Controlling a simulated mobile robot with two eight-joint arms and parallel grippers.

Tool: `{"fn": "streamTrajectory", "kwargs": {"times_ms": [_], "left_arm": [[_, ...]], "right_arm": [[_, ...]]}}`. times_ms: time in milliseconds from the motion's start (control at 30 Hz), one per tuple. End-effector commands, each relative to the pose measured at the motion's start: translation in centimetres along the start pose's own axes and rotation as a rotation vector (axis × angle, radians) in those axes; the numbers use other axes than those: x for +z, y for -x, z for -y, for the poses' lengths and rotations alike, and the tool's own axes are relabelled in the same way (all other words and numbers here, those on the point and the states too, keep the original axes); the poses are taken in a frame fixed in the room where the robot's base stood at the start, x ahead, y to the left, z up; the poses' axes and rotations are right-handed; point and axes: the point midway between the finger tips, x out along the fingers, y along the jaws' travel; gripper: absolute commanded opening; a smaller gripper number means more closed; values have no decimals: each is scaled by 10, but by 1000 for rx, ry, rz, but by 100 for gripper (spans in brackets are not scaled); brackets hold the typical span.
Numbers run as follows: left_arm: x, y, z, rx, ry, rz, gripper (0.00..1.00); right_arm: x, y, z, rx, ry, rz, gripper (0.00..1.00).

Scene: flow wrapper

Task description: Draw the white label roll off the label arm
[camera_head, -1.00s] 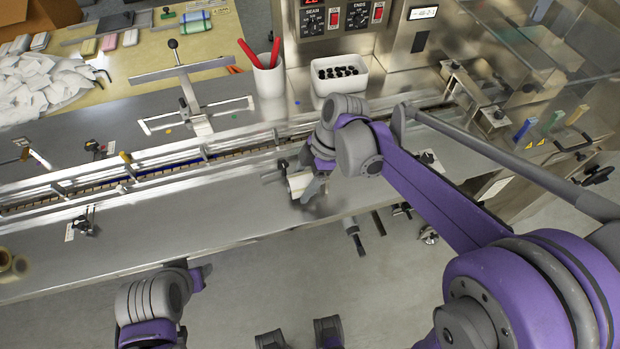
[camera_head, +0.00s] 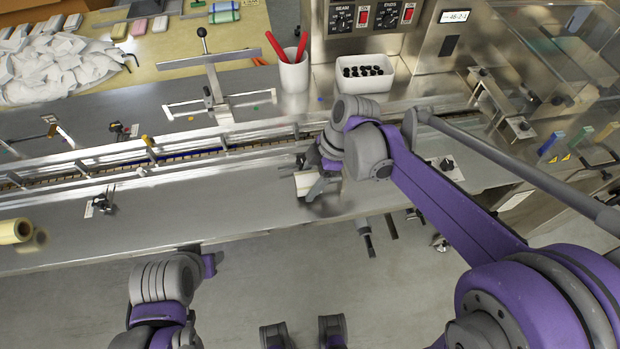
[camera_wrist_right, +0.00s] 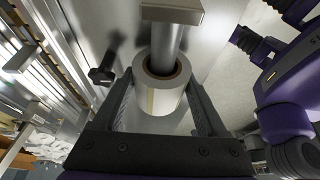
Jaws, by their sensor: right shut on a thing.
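The white label roll (camera_wrist_right: 160,92) sits between the two fingers of my right gripper (camera_wrist_right: 160,118) in the right wrist view. The fingers are shut on its sides. The metal label arm (camera_wrist_right: 168,45) enters the roll's brown core, and a flat plate (camera_wrist_right: 172,12) crosses the arm's other end. In the head view the roll (camera_head: 304,184) shows as a small pale shape beside my right gripper (camera_head: 318,187), over the machine's front deck. The gripper's fingers are partly hidden there by my wrist. My left arm is at the lower left; its gripper does not show.
A guide rail (camera_head: 110,172) runs along the deck behind the roll. A white cup (camera_head: 293,72) and a white bin of dark pieces (camera_head: 364,76) stand behind it. A yellow roll (camera_head: 14,231) is at the far left. A black knob (camera_wrist_right: 101,75) is left of the roll.

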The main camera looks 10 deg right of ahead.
Motion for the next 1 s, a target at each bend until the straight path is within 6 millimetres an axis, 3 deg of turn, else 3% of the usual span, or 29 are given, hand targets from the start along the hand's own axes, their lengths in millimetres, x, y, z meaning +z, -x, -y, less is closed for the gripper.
{"fn": "streamTrajectory", "kwargs": {"times_ms": [1000], "left_arm": [[0,0,0,0,0,0,50]], "right_arm": [[-63,-26,0,0,1,0,19]]}}
